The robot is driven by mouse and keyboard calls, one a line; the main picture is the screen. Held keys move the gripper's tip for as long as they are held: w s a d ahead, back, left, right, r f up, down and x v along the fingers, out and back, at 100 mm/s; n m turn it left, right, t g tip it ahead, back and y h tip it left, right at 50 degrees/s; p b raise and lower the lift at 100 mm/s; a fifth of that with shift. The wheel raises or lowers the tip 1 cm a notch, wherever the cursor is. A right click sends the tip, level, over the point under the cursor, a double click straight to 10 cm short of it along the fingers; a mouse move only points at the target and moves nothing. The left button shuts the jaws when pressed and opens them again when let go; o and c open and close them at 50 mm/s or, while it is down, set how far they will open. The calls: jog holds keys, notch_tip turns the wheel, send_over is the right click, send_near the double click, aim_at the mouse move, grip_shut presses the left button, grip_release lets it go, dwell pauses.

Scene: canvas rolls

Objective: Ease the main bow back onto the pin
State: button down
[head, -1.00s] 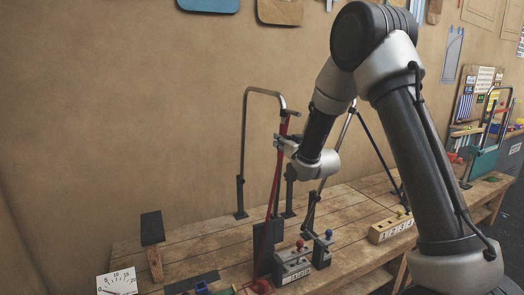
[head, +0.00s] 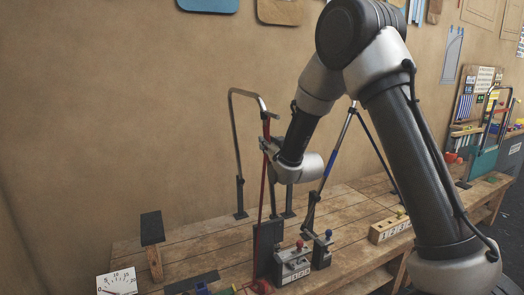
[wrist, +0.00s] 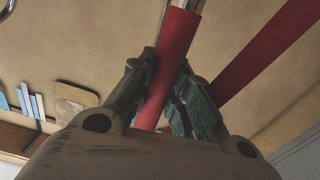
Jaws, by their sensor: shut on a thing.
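The main bow (head: 236,150) looks like a bent grey metal tube standing on the bench's left part, its top bar running toward my gripper. My gripper (head: 270,146) is at its near side, beside a long red band (head: 263,200) that runs down to the bench. In the wrist view my gripper (wrist: 160,95) is shut on a red sleeve (wrist: 170,70), with bare metal tube (wrist: 190,5) above it. The wide red band (wrist: 265,50) slants past on the right, apart from the fingers. I cannot make out the pin.
A second bow with a blue part (head: 332,150) stands to the right. A dark-topped post (head: 152,228) and dial card (head: 117,284) are at left.

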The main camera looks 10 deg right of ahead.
jog(key=shift+n, duration=0.9)
jog(key=shift+s+a+f, duration=0.2)
jog(key=shift+s+a, duration=0.05)
jog(key=shift+a, duration=0.5)
jog(key=shift+s+a+f, duration=0.15)
jog(key=shift+s+a, duration=0.15)
jog(key=shift+a, duration=0.5)
jog(key=shift+s+a+f, duration=0.2)
jog(key=shift+s+a, duration=0.05)
jog(key=shift+a, duration=0.5)
jog(key=c, duration=1.3)
grip_release()
jog(key=shift+s, duration=0.1)
jog(key=v, duration=0.7)
jog(key=shift+s+r, duration=0.1)
jog(key=shift+s, duration=0.05)
